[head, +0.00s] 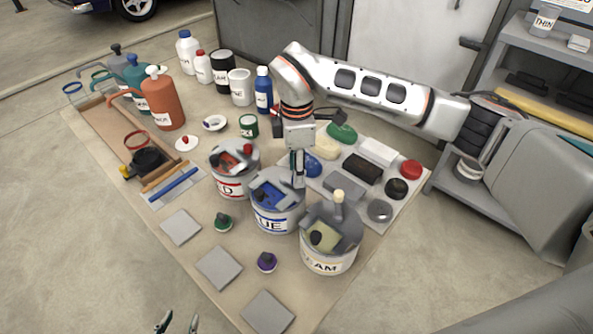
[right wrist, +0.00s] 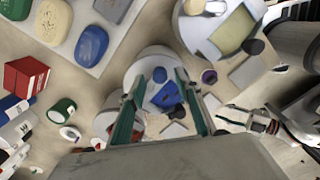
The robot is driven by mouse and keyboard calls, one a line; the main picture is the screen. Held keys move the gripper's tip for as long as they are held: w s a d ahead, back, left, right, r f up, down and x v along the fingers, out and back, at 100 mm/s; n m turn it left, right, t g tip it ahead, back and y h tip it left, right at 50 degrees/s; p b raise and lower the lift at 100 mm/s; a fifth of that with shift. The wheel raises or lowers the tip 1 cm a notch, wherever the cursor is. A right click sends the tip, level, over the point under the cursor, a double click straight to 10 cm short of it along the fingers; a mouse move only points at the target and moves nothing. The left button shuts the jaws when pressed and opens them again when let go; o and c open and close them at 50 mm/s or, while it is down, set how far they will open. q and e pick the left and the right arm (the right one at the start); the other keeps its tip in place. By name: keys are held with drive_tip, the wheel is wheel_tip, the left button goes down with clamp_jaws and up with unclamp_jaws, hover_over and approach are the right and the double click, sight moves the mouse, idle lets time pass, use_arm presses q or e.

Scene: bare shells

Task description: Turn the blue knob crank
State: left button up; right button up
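The blue can (head: 277,222) stands between the red-labelled can (head: 229,182) and the cream can (head: 327,262). A blue plate (head: 268,195) lies in its top; it also shows in the right wrist view (right wrist: 167,95). A round blue knob (right wrist: 160,74) shows beside that plate, between my right fingers. My right gripper (head: 298,178) points straight down over the blue can. In the right wrist view its fingers are apart with nothing clearly gripped; contact with the knob cannot be told. My left gripper (head: 178,323) is open and empty at the bottom edge.
A tray of coloured blocks (head: 412,189) lies right of the cans. Bottles, including an orange one (head: 163,100), stand behind and left. Grey tiles (head: 219,267) and small knobs lie in front. A grey shelf (head: 478,190) stands at right.

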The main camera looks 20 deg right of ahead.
drive_tip(key=shift+f, duration=0.95)
drive_tip(key=shift+c, duration=0.4)
clamp_jaws()
drive_tip(key=shift+w, duration=0.1)
